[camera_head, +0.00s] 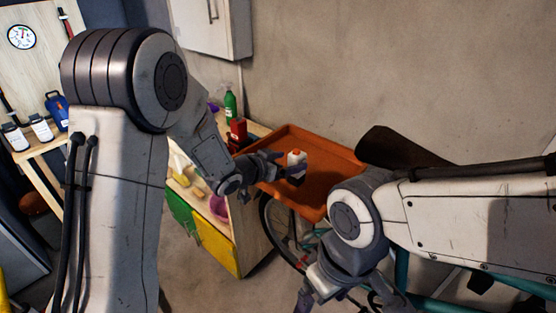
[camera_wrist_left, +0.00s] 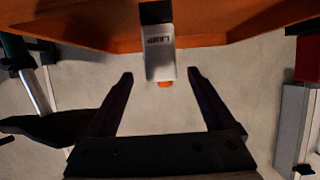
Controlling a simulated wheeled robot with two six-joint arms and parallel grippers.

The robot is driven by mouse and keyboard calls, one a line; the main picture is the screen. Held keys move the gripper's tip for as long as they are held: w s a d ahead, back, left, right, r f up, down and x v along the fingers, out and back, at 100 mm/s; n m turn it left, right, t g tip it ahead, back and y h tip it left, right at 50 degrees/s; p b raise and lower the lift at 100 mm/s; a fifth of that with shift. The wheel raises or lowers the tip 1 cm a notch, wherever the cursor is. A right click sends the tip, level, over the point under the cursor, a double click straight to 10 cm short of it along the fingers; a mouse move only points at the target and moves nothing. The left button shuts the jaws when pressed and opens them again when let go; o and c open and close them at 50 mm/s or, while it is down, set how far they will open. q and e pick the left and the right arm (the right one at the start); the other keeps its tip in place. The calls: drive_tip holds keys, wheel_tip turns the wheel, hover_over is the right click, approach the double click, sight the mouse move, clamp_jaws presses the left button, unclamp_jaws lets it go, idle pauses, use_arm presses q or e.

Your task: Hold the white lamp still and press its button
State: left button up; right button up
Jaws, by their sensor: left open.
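The white lamp (camera_head: 296,158) stands at the orange tray, with an orange button on its top end. In the left wrist view the lamp (camera_wrist_left: 160,58) shows a label and a dark part behind it, and its orange button (camera_wrist_left: 165,85) points toward me. My left gripper (camera_head: 284,164) is open, with its fingers on either side of the lamp's button end. The wrist view shows gaps between the lamp and both fingers. My right gripper (camera_head: 345,298) is low at the bottom edge, away from the lamp; its fingertips are partly cut off.
The orange tray (camera_head: 330,156) lies below and around the lamp. A green bottle (camera_head: 231,105) and a red container (camera_head: 238,131) stand on the wooden cabinet at its left. A bicycle wheel (camera_head: 273,225) is under the tray. The wall is behind.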

sight(303, 157)
use_arm(q)
drive_tip(key=p+x, duration=0.1)
drive_tip(key=x, duration=0.7)
drive_tip(key=shift+a+f, duration=0.1)
use_arm(e)
drive_tip(key=shift+r, duration=0.75)
use_arm(q)
drive_tip(key=c, duration=1.4)
use_arm(e)
clamp_jaws()
